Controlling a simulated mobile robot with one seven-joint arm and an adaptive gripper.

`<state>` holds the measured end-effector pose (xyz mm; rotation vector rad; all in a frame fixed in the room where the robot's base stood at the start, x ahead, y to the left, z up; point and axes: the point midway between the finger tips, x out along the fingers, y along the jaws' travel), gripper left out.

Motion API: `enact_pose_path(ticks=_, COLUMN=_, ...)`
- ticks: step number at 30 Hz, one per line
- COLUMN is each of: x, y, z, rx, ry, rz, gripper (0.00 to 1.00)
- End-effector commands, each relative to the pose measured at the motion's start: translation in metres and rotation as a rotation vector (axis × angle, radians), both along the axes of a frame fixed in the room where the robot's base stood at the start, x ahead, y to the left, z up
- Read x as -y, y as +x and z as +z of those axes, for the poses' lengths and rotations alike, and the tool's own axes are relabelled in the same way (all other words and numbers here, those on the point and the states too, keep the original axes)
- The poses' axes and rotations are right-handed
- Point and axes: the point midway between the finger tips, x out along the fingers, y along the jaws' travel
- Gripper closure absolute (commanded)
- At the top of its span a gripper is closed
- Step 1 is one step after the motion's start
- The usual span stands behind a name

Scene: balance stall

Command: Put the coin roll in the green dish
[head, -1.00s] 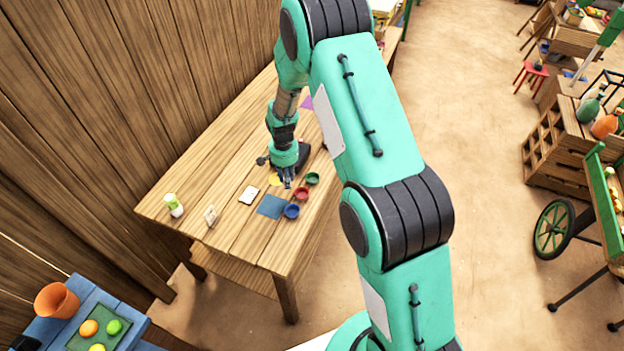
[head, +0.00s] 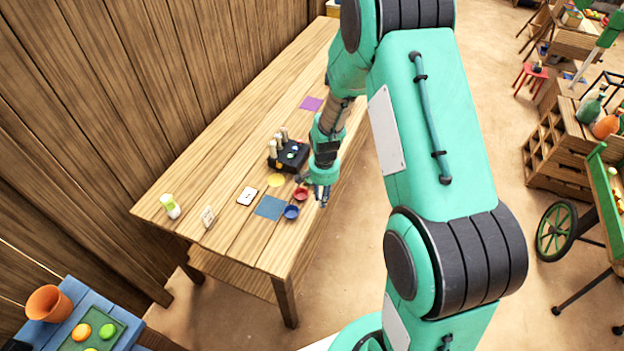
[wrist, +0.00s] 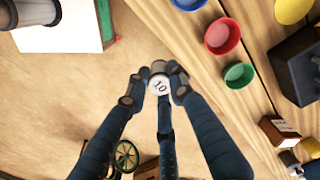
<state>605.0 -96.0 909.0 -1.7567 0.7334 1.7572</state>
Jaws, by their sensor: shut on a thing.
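My gripper (head: 323,196) is at the table's right edge in the head view, and the arm hides part of the table. In the wrist view my gripper (wrist: 158,82) is shut on the coin roll (wrist: 159,85), a pale cylinder whose end face reads "10". There the roll appears over the floor, just outside the table edge. The green dish (wrist: 239,75) sits on the table to the right of my fingers, apart from the roll; it looks empty. I cannot make out the green dish in the head view, where my gripper covers that area.
A red dish (head: 300,194) and a blue dish (head: 291,212) stand in line with the green one. A black holder (head: 290,155) with upright cylinders stands behind.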

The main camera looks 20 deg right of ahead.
Motion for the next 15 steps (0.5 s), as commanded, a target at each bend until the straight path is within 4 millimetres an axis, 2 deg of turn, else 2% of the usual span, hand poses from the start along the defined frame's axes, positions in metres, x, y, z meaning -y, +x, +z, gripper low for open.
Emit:
enact_pose_path(ticks=10, x=0.000, y=0.001, z=0.000, rx=0.001, ry=0.000, rz=0.000, gripper=1.00)
enact_pose_path(ticks=15, x=0.002, y=0.011, z=-0.001, rx=0.001, ry=0.000, rz=0.000, gripper=1.00)
